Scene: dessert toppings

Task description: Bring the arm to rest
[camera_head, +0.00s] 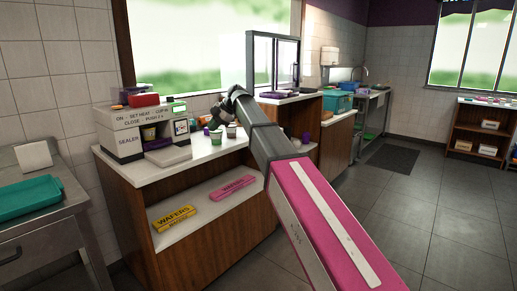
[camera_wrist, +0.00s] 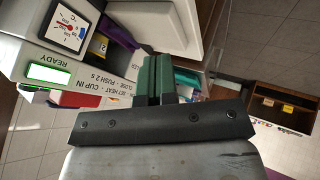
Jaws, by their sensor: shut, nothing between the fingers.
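My gripper (camera_wrist: 158,80) shows in the wrist view with its two dark green fingers together and nothing between them. In the head view my arm reaches over the counter (camera_head: 180,166), and the dark wrist end is near the small cups; the fingertips are hard to make out there. The sealer (camera_head: 122,142) stands on the counter to the left of the wrist.
Small cups (camera_head: 216,137) stand on the counter close to my wrist. A yellow wafers box (camera_head: 174,217) and a pink box (camera_head: 233,187) lie on the shelf below. A glass-sided case (camera_head: 273,60) stands behind. The floor at right (camera_head: 445,220) is clear.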

